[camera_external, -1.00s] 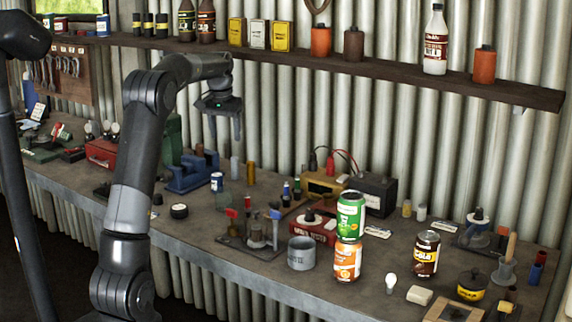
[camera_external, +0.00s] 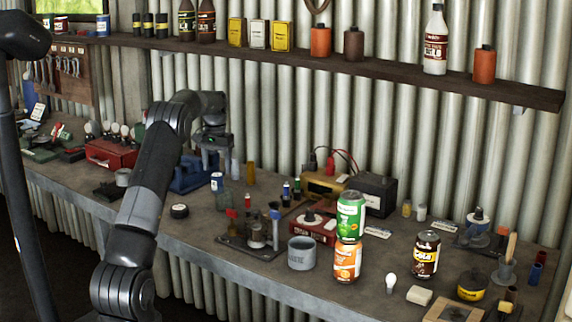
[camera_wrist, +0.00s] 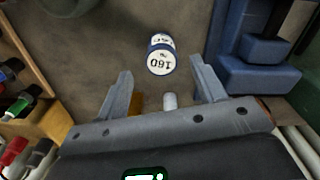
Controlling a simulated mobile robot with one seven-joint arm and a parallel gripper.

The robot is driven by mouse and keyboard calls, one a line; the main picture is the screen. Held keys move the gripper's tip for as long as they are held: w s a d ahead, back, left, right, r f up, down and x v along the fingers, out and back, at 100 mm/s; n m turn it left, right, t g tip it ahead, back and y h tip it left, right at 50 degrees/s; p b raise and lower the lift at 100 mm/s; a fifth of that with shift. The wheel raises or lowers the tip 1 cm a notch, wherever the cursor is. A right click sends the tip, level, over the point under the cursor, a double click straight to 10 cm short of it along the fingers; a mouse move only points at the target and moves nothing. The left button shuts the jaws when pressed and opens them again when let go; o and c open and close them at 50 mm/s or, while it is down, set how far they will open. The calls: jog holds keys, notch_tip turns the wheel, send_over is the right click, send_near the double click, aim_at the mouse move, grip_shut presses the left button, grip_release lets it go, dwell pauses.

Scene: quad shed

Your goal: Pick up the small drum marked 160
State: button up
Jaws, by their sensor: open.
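The small drum (camera_wrist: 161,63) is white with blue bands and shows the marking 160 on its top in the wrist view. It stands upright on the workbench and also shows in the external view (camera_external: 217,183), beside the blue vise. My gripper (camera_wrist: 160,80) is open and empty, with its fingers pointing down towards the bench. In the wrist view the drum appears between and just beyond the two fingertips.
A blue vise (camera_wrist: 255,75) stands close to the right of the drum in the wrist view. A small brass-coloured cylinder (camera_external: 251,173) and a pale one (camera_external: 235,169) stand nearby. A black round tin (camera_external: 179,211) lies in front. A shelf (camera_external: 300,63) runs along the wall above.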

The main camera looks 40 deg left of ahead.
aim_at(217, 174)
jog(key=shift+a+f, duration=0.1)
jog(key=shift+f, duration=2.65)
jog(key=shift+c, duration=0.4)
jog(key=c, duration=1)
jog(key=shift+r, duration=0.1)
